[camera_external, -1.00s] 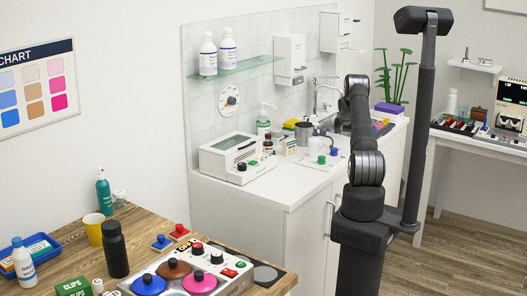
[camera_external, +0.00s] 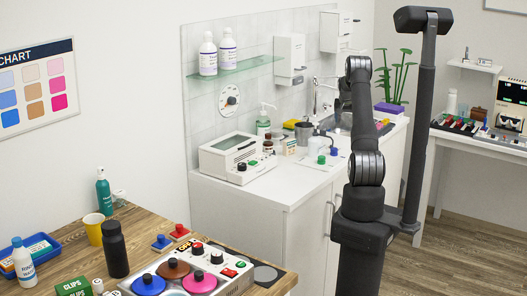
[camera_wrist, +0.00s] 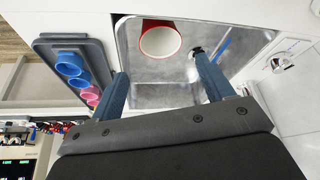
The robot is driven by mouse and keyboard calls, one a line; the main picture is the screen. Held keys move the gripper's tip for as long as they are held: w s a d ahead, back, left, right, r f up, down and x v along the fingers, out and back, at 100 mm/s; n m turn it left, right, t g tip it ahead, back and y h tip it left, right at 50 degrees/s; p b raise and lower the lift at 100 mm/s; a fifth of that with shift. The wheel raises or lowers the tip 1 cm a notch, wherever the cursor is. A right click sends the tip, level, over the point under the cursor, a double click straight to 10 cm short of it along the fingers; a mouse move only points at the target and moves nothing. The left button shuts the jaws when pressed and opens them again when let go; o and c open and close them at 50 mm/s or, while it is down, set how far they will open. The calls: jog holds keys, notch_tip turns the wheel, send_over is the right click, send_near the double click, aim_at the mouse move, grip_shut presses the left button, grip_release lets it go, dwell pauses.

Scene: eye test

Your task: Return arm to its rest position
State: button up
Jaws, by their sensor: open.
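My gripper (camera_wrist: 162,68) shows in the wrist view with its two blue-grey fingers spread wide apart. It is open, with nothing between the fingertips. It hangs over a grey metal sink basin (camera_wrist: 150,92). A red cup with a white inside (camera_wrist: 160,41) is in the basin, beyond the fingertips and apart from them. In the external view my arm stands bent at the elbow in front of the counter, its elbow high up. The gripper itself cannot be made out there, as the arm blocks it.
A dark tray with blue and pink cups (camera_wrist: 68,64) lies left of the basin. A green plant (camera_external: 393,75) stands behind the arm.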

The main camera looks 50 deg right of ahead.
dwell(0.3)
jog(key=x, duration=1.2)
jog(key=shift+f, duration=0.15)
notch_tip(320, 180, up, 3)
jog(key=shift+f, duration=0.15)
jog(key=shift+r, duration=0.6)
